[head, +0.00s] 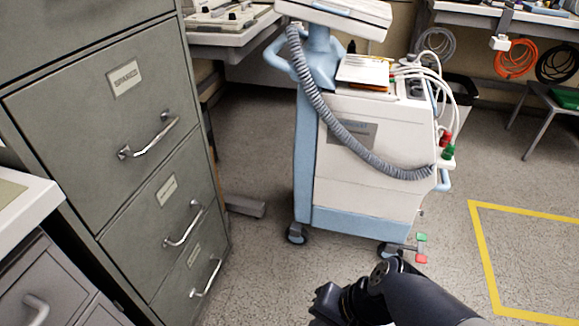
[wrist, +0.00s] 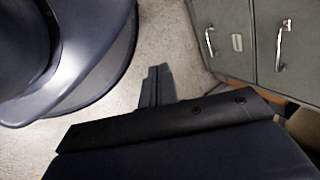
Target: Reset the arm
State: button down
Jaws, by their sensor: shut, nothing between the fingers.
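My gripper (wrist: 158,72) shows in the wrist view with its two dark fingers together and nothing between them. It points down over bare speckled floor, beside the grey filing cabinet. In the head view my dark arm reaches in from the bottom right, low in front of the white and blue medical cart (head: 370,150). The gripper end (head: 325,298) is at the bottom edge there, partly cut off and hidden by the arm, and apart from the cart and cabinet.
A grey filing cabinet (head: 75,100) with metal handles stands at left; its drawers also show in the wrist view (wrist: 240,15). Yellow floor tape (head: 484,255) lies at right. A desk (head: 222,36) stands behind. The floor between cabinet and cart is mostly clear.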

notch_tip(320, 180, up, 5)
jog(key=w+d+n+t+h+p, duration=0.1)
jog(key=d+p, duration=0.1)
jog(key=shift+w+d+p, duration=0.25)
jog(key=shift+w+p, duration=0.15)
